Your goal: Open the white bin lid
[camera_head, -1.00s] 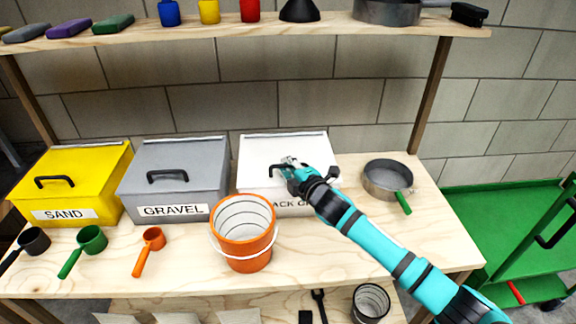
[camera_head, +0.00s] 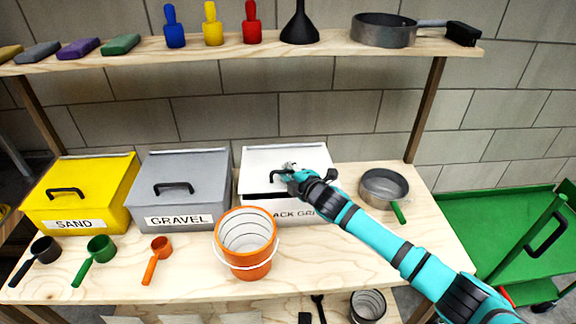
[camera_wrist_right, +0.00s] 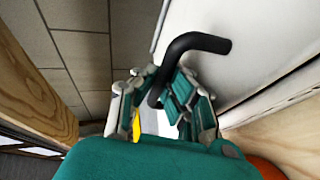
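The white bin (camera_head: 252,207) stands on the workbench, right of the gravel bin. Its lid (camera_head: 285,154) is slightly raised, with a dark gap along the front edge. My right gripper (camera_head: 288,172) is at the black lid handle (camera_head: 274,174). In the right wrist view the bent handle (camera_wrist_right: 195,42) runs between the fingers of the gripper (camera_wrist_right: 162,105), which look closed around it. The white lid (camera_wrist_right: 275,35) fills the upper right of that view. My arm covers part of the bin's label. My left gripper is not in view.
An orange bucket (camera_head: 246,262) stands just in front of the white bin. The grey gravel bin (camera_head: 180,190) is on its left, a pan (camera_head: 384,186) on its right. A shelf (camera_head: 330,50) with brushes, a funnel and a pan runs above. A green cart (camera_head: 510,225) stands at right.

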